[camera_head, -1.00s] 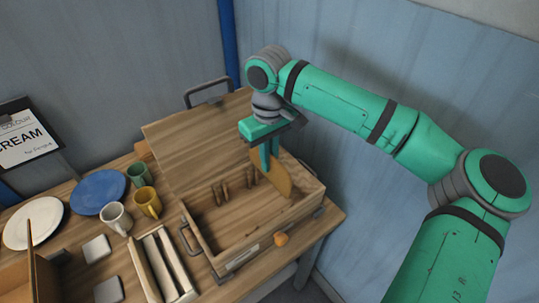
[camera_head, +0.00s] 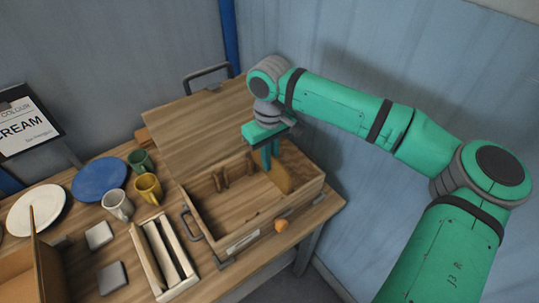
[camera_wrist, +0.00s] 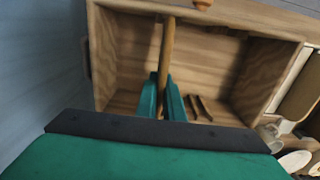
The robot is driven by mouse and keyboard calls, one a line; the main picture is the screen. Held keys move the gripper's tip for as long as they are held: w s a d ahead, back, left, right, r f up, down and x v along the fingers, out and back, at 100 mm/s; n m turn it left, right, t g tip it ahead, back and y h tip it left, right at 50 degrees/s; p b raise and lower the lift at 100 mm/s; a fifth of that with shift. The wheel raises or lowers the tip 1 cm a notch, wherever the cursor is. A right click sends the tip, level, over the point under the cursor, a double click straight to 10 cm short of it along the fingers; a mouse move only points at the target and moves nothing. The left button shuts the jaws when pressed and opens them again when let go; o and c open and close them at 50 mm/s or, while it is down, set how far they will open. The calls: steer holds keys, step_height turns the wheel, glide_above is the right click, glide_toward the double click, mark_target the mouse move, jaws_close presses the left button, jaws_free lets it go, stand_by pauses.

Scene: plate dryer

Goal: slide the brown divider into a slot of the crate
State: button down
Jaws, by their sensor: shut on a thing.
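The brown divider (camera_head: 279,176) is a flat wooden plate with a rounded edge. My gripper (camera_head: 267,163) is shut on it and holds it on edge at the right part of the open wooden crate (camera_head: 304,202). In the wrist view the divider (camera_wrist: 167,48) stands out edge-on between the green fingers of my gripper (camera_wrist: 163,100), within the crate's walls. Brown pegs (camera_head: 221,181) stand inside the crate, and a pair of pegs (camera_wrist: 201,107) shows right of the fingers in the wrist view. I cannot tell whether the divider's lower edge is in a slot.
The crate's lid (camera_head: 198,135) stands open behind it. An orange knob (camera_head: 281,225) is at the front. Left are mugs (camera_head: 148,188), a blue plate (camera_head: 99,180), a white plate (camera_head: 36,209) and a narrow tray (camera_head: 151,265). A blue wall (camera_head: 420,60) is close on the right.

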mark_target(269, 176)
steer(key=shift+f, duration=3.6)
steer(key=shift+f, duration=0.1)
steer(key=c, duration=1.8)
jaws_free()
step_height(269, 176, up, 11)
steer(key=shift+f, duration=0.1)
steer(key=shift+a, duration=0.1)
